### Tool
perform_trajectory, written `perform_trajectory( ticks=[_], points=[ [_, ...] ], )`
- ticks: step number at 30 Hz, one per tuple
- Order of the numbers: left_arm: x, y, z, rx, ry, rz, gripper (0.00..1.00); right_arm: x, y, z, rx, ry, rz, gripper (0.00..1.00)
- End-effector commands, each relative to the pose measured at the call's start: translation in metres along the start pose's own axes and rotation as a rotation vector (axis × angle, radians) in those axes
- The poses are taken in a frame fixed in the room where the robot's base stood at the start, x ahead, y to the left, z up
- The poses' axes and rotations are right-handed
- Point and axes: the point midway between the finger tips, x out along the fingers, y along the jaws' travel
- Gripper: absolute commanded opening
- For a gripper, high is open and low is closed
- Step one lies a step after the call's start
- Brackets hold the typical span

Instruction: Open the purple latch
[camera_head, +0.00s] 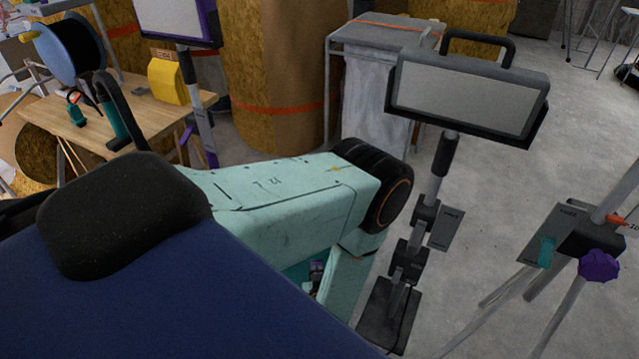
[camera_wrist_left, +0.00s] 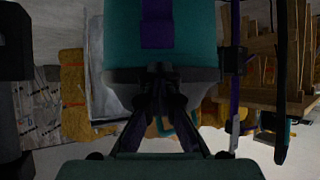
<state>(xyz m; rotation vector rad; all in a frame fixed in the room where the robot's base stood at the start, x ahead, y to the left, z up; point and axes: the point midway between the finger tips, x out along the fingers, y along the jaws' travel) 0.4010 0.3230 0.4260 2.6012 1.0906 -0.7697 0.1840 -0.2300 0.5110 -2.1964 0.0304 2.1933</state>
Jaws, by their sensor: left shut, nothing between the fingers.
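No part can be told for certain as the purple latch. A purple knob (camera_head: 599,265) sits on a tripod stand at the right of the head view, apart from my left arm. In the left wrist view, a teal body with a purple strip (camera_wrist_left: 158,25) fills the top middle; I cannot tell what it is. My left gripper (camera_wrist_left: 162,88) is shut and empty, its dark fingers close below that teal body. Contact cannot be told. In the head view my own mint arm mostly hides this gripper. My right gripper is not in view.
A grey-framed panel (camera_head: 468,92) on a dark jointed stand is right of my arm. A purple-framed panel (camera_head: 178,20) stands at the back left, by a wooden workbench (camera_head: 145,112). A grey-topped cart (camera_head: 385,32) stands behind. Concrete floor is open at the right.

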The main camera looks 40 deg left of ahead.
Motion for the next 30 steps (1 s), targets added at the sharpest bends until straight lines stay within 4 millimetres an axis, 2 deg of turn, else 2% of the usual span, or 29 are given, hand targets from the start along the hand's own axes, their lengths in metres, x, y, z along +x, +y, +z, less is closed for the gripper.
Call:
perform_trajectory(
  ticks=[15, 30],
  points=[
    [-0.013, -0.002, 0.006, 0.000, -0.002, -0.001, 0.00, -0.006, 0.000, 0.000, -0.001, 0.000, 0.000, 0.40],
    [-0.015, 0.000, 0.009, 0.000, -0.002, -0.001, 0.00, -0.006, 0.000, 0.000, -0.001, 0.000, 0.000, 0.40]
  ],
)
